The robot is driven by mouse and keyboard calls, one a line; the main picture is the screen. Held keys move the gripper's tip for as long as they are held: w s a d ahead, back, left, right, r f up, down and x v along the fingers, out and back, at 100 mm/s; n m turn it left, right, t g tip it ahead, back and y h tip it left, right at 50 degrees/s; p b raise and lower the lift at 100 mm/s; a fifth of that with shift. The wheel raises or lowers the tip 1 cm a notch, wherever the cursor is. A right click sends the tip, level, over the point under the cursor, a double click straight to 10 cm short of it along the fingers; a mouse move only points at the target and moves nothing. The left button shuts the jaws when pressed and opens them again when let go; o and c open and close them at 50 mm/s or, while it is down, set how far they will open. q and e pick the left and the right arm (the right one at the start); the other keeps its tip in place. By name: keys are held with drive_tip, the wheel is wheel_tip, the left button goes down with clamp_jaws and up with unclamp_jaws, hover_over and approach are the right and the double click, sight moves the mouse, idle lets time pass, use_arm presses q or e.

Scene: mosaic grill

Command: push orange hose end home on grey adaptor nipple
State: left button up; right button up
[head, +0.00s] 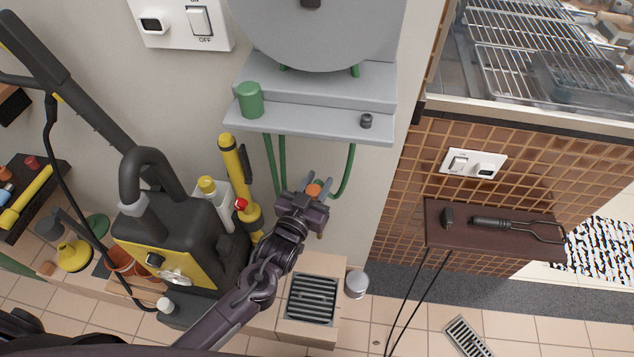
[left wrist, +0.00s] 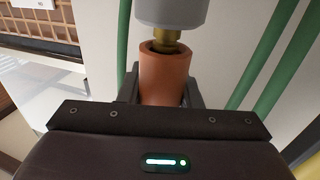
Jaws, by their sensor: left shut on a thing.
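The orange hose end (left wrist: 165,76) stands upright between the fingers of my left gripper (left wrist: 162,92) in the left wrist view. The gripper is shut on it. Its open mouth faces up at the brass nipple (left wrist: 166,42) below the grey adaptor (left wrist: 171,12). The nipple's lower tip is at or just inside the mouth, with brass showing between the hose rim and the adaptor. In the head view my left gripper (head: 316,192) is below the grey reel shelf, with a bit of the orange hose end (head: 313,190) showing. My right gripper is not in view.
Green hoses (head: 348,172) hang from the grey shelf (head: 310,122) around the gripper. A yellow pressure washer (head: 172,255) and a yellow-black lance (head: 230,160) stand to the left. A drain grate (head: 311,298) lies below. A brown shelf (head: 490,228) with tools is at the right.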

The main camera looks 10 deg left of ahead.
use_arm(q)
drive_tip(key=shift+f+b, duration=0.45)
drive_tip(key=shift+f, duration=0.3)
drive_tip(key=o, duration=1)
drive_tip(key=shift+o, duration=0.2)
drive_tip(key=shift+s, duration=0.1)
drive_tip(key=shift+s+a, duration=0.1)
drive_tip(key=shift+s, duration=0.25)
drive_tip(key=v, duration=0.6)
drive_tip(key=shift+s+b, duration=0.3)
drive_tip(key=shift+s, duration=0.1)
drive_tip(key=shift+a, duration=0.15)
